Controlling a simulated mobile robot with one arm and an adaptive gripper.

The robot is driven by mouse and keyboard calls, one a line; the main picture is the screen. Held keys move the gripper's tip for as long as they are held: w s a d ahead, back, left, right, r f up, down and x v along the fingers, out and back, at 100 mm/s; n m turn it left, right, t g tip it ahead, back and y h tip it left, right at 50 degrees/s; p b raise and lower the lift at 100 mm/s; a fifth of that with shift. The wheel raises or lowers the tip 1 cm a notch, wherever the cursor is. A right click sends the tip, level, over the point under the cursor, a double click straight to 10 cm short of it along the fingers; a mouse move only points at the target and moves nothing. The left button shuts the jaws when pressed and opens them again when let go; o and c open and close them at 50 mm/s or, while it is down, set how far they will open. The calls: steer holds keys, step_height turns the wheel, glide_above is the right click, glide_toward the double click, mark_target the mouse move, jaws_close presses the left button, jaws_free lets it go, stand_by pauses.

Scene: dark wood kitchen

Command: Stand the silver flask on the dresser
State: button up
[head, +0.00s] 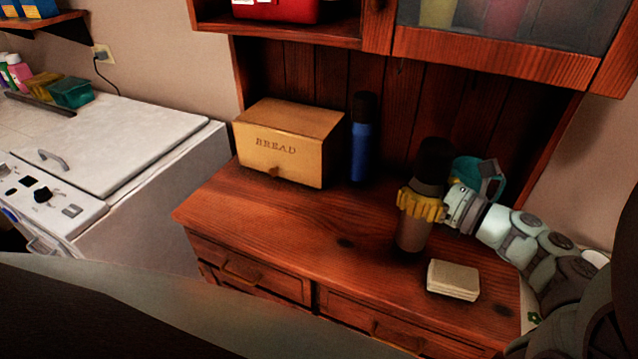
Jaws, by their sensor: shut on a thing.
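The silver flask (412,234), with a black lid, is upright over the right half of the dresser top (290,215). My gripper (420,206) comes from the right, and its yellow fingers are shut around the flask's middle. The flask's base shows low against the wood; I cannot tell whether it touches or hangs just above. The fingers hide part of the flask's body.
A bread box (285,145) and a blue flask (361,140) stand at the back. A teal jug (490,172) is behind my gripper. A pale stack (453,280) lies at the front right. The dresser's middle is clear. Cupboards (500,50) overhang the back.

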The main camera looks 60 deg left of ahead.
step_height(320, 180, down, 3)
steer(key=shift+s+f+p, duration=0.1)
steer(key=shift+f+p, duration=0.05)
steer(key=shift+p, duration=0.35)
steer(key=shift+f+b, duration=0.2)
steer(key=shift+b, duration=0.15)
steer(key=o, duration=1.4)
steer(key=shift+o, duration=0.2)
steer(key=shift+r, duration=0.1)
